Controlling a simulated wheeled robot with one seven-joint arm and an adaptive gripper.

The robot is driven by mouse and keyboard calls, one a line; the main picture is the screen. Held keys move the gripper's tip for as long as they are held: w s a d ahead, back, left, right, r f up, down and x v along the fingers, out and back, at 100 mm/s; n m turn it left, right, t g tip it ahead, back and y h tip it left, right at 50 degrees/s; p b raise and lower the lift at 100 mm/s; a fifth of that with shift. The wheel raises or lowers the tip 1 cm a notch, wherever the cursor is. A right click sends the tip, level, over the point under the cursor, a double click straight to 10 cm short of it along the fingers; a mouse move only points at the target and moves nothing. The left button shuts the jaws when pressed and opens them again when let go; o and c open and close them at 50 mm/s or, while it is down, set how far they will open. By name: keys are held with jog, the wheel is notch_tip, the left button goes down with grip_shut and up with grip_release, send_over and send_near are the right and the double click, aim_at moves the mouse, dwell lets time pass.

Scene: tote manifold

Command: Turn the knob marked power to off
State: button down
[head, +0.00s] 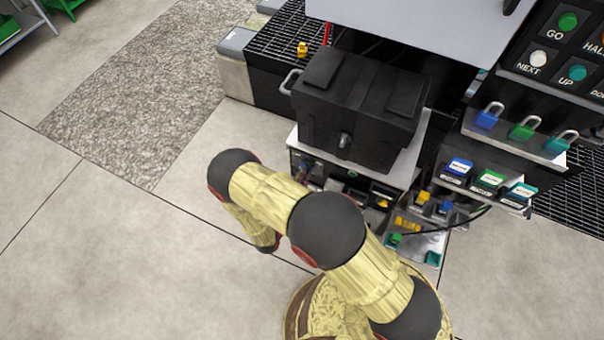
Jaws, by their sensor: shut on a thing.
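The knob marked power cannot be picked out in the head view. A low equipment front (350,188) under the black case shows small dark fittings and labels too small to read, and my arm covers part of the area below it. My arm reaches up from the bottom, bends left at the elbow, then folds down at the wrist on the left of this front. My gripper cannot be made out; the end of the arm is hidden behind my own links.
A black case (358,105) sits on the unit. At right are a button panel (560,55), several padlocks (522,130) and labelled boxes (488,180). A small tray (418,238) holds coloured pieces. A yellow item (302,48) rests on a black grating (280,35). Floor is clear at left.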

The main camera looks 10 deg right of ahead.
jog(key=shift+n, duration=0.6)
jog(key=c, duration=1.8)
grip_release()
jog(key=shift+c, duration=0.2)
jog(key=shift+a, duration=0.1)
jog(key=v, duration=1.2)
